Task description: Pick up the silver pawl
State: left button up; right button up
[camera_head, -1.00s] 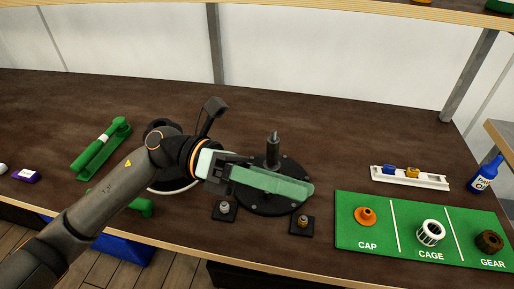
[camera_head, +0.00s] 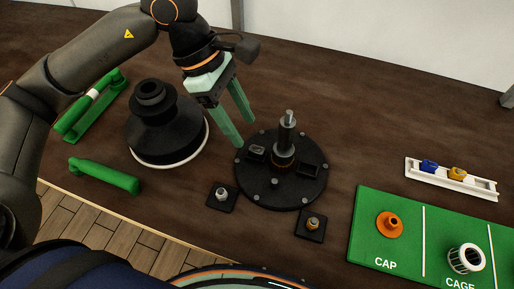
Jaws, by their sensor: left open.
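A small silver piece (camera_head: 222,194), which looks like the silver pawl, sits on a small black square pad (camera_head: 214,205) at the front left of the round black base (camera_head: 281,194). The base carries an upright post (camera_head: 287,135) with a metal tip. My left gripper (camera_head: 246,132) is open and empty. Its two green fingers point down at the back left edge of the base, behind the silver piece and apart from it. A brass-coloured piece (camera_head: 313,222) sits on a second black pad at the front right. My right gripper is out of view.
A black stepped housing (camera_head: 158,125) with a white rim stands left of the base. Green handled tools (camera_head: 104,175) lie farther left. On the right are a green mat (camera_head: 374,246) with an orange cap (camera_head: 389,225) and white cage (camera_head: 466,260), and a white tray (camera_head: 447,184).

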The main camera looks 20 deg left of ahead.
aim_at(258, 149)
pick_arm(q)
jog(key=shift+p+x, duration=0.3)
jog(key=shift+x, duration=2.85)
jog(key=shift+w+d, duration=0.1)
jog(key=shift+d, duration=0.05)
jog(key=shift+c, duration=0.3)
jog(key=shift+r, duration=0.1)
grip_shut()
